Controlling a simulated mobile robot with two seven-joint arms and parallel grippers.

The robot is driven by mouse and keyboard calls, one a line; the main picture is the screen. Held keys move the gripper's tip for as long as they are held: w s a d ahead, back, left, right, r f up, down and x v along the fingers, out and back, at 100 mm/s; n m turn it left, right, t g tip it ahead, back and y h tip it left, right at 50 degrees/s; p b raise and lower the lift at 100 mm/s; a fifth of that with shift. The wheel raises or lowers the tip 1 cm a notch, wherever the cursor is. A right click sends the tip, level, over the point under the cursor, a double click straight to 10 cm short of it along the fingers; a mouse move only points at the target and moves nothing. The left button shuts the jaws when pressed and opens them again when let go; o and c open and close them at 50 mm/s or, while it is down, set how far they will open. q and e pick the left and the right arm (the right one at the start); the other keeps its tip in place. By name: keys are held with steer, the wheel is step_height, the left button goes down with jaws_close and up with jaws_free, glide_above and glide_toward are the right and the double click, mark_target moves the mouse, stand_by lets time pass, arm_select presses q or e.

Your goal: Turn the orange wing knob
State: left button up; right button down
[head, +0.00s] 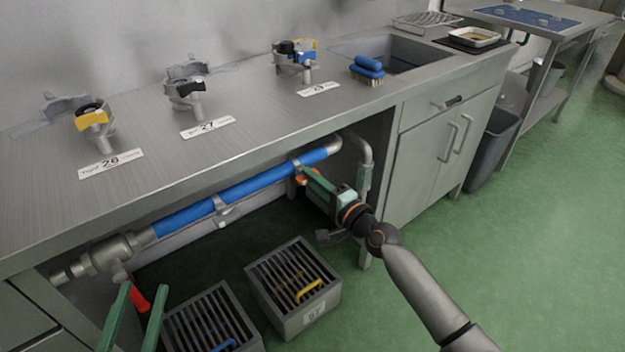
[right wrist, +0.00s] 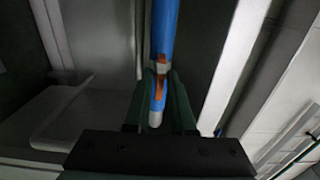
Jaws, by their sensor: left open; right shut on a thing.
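The orange wing knob (head: 301,180) sits at the right part of the blue pipe (head: 245,187) under the counter. In the right wrist view the orange wing knob (right wrist: 159,88) shows between the green fingers, in front of the blue pipe (right wrist: 165,30). My right gripper (head: 306,176) reaches under the counter from the right and is shut on the knob; its fingers partly hide it in the head view. My left gripper (head: 134,312) is open and empty at the lower left, near a red handle (head: 138,298) below the grey valve.
The counter edge (head: 215,165) runs above the pipe. A steel pipe (head: 364,165) bends down behind my right gripper. Cabinet doors (head: 440,140) stand to the right; green floor is free beyond.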

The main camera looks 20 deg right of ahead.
arm_select(q)
steer(key=shift+f, duration=0.1)
stand_by(0.3)
arm_select(e)
steer(key=c, duration=0.9)
jaws_free()
arm_select(q)
steer(key=shift+w+a+f+n+g+y+p, duration=0.1)
steer(key=shift+f+n+g+y+p, duration=0.2)
steer(key=shift+f, duration=0.5)
steer(key=shift+f+n+g+y, duration=0.1)
steer(key=shift+f+g, duration=0.3)
steer(key=shift+f, duration=0.4)
arm_select(e)
steer(key=shift+v, duration=6.25)
steer(key=shift+s+a, duration=0.1)
